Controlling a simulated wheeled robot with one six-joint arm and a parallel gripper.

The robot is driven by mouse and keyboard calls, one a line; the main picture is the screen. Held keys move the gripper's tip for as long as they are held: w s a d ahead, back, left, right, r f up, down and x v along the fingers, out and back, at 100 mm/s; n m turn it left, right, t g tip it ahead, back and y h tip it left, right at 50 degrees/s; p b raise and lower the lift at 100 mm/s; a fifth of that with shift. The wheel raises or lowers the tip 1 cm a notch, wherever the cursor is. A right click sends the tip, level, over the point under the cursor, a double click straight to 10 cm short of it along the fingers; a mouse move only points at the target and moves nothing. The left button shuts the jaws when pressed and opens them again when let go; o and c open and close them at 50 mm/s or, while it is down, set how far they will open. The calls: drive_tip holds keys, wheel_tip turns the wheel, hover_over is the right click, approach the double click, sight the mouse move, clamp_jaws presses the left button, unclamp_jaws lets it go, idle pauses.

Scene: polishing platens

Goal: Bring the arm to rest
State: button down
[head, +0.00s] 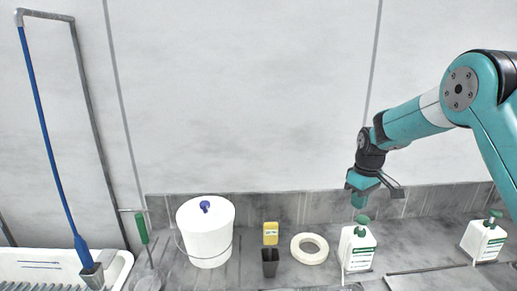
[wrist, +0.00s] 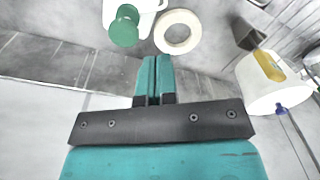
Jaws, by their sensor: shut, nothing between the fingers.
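My gripper (head: 357,194) hangs from the teal arm at the right in the head view, above the counter and just above a white pump bottle with a green top (head: 357,248). In the wrist view my gripper (wrist: 154,62) has its two teal fingers together with nothing between them. The bottle's green pump top (wrist: 125,27) shows beyond the fingertips to the left in the wrist view. I cannot tell the exact gap between fingers and pump.
A white ring (head: 309,248), a dark cup (head: 270,262), a yellow bottle (head: 270,232) and a white bucket (head: 205,230) stand left of the bottle. A second pump bottle (head: 484,239) is at the right. A white tray (head: 118,270) is at far left. The wall is behind.

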drive_tip(key=s+a+r+y+b, duration=0.1)
drive_tip(key=s+a+r, duration=0.45)
drive_tip(key=s, duration=0.35)
drive_tip(key=s+a+r+y+b, duration=0.15)
drive_tip(key=s+a+r, duration=0.25)
drive_tip(key=s+a, duration=0.4)
drive_tip(key=s+a+y+b, duration=0.1)
drive_tip(key=s+a+b, duration=0.1)
drive_tip(key=s, duration=1.8)
drive_tip(key=shift+a+f+n, duration=0.4)
drive_tip(key=shift+a+f, duration=0.05)
drive_tip(key=shift+a, duration=0.1)
drive_tip(key=shift+w, duration=0.1)
